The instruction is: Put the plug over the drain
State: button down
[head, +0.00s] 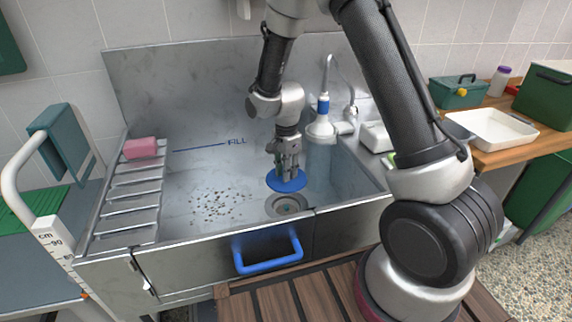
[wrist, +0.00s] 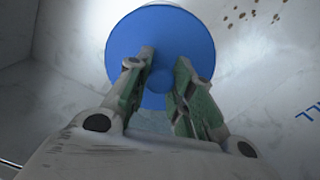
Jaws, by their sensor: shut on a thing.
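The plug is a round blue disc (head: 287,181) with a small knob. My gripper (head: 287,172) is shut on the plug and holds it inside the metal basin. In the wrist view the plug (wrist: 160,50) fills the top middle, with my gripper's two green-padded fingers (wrist: 163,85) on either side of its knob. The drain (head: 287,205) is a round metal ring with a dark centre in the basin floor. In the head view it shows just below the plug, towards the basin's front, and is uncovered. The drain cannot be made out in the wrist view.
The basin's front wall has a blue handle (head: 267,251). A ribbed rack (head: 130,195) with a pink sponge (head: 140,148) lies left. Brown bits (head: 222,203) are scattered on the basin floor. A shower head (head: 322,128) stands right of my gripper, with water apparently falling from it.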

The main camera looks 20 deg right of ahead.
jog(key=shift+f, duration=5.3)
jog(key=shift+f, duration=0.4)
jog(key=c, duration=1.2)
grip_release()
jog(key=shift+o, duration=0.2)
notch_tip(320, 180, up, 12)
